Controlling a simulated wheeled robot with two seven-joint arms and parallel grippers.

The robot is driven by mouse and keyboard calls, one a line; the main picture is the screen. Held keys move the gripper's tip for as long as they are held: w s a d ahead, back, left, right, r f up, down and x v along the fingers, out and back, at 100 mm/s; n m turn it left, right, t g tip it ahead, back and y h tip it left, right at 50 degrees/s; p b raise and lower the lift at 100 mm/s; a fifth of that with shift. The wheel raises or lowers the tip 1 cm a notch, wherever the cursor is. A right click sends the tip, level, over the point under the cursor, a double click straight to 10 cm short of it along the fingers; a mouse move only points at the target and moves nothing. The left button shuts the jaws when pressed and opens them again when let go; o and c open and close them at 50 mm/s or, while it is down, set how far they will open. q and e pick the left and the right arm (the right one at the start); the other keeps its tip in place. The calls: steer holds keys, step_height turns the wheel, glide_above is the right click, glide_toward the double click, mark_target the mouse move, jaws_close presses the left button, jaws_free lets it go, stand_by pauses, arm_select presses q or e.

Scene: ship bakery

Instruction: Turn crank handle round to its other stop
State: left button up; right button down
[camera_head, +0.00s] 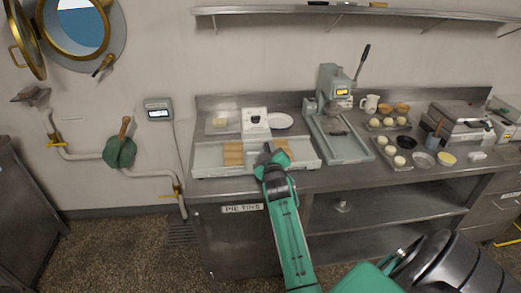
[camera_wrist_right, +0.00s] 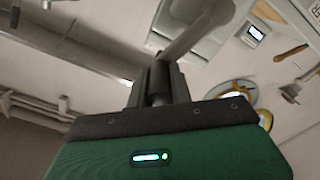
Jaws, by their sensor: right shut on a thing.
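My right gripper (camera_head: 267,156) is at the front middle of a long pale machine bed (camera_head: 208,158) on the counter. In the right wrist view the right gripper (camera_wrist_right: 160,82) is shut around a dark upright grip, which looks like the crank handle (camera_wrist_right: 158,92). A grey crank arm (camera_wrist_right: 200,32) runs from there up and to the right. In the head view my gripper hides most of the crank, so its exact angle cannot be told. Tan slabs (camera_head: 233,153) lie on the bed on both sides of my gripper. My left gripper is not in view.
The steel counter (camera_head: 340,180) runs under the bed. A press with a lever (camera_head: 335,90) stands right of it, then trays of dough balls (camera_head: 390,152). A shelf (camera_head: 350,12) hangs above.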

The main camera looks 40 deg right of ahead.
steer(key=s+d+f+m, duration=0.1)
steer(key=f+m, duration=0.2)
steer(key=m, duration=0.2)
steer(key=s+d+f+m+b, duration=0.1)
steer(key=d+f+m, duration=0.1)
steer(key=m, duration=0.3)
steer(key=s+d+f+m+b, duration=0.1)
steer(key=d+f+m, duration=0.1)
steer(key=f+m, duration=0.3)
steer(key=shift+s+d+m, duration=0.25)
steer(key=shift+m, duration=0.05)
steer(key=shift+w+a+f+m+b, duration=0.15)
steer(key=shift+f+m+b, duration=0.45)
steer(key=shift+f+m, duration=0.4)
steer(key=shift+w+a+f+m+b, duration=0.1)
steer(key=shift+a+f+m+b, duration=0.2)
steer(key=shift+m, duration=0.35)
steer(key=shift+w+a+f+m+b, duration=0.1)
steer(key=shift+f+m, duration=0.3)
steer(key=shift+m, duration=0.25)
steer(key=c, duration=1.3)
jaws_free()
steer(key=shift+o, duration=0.2)
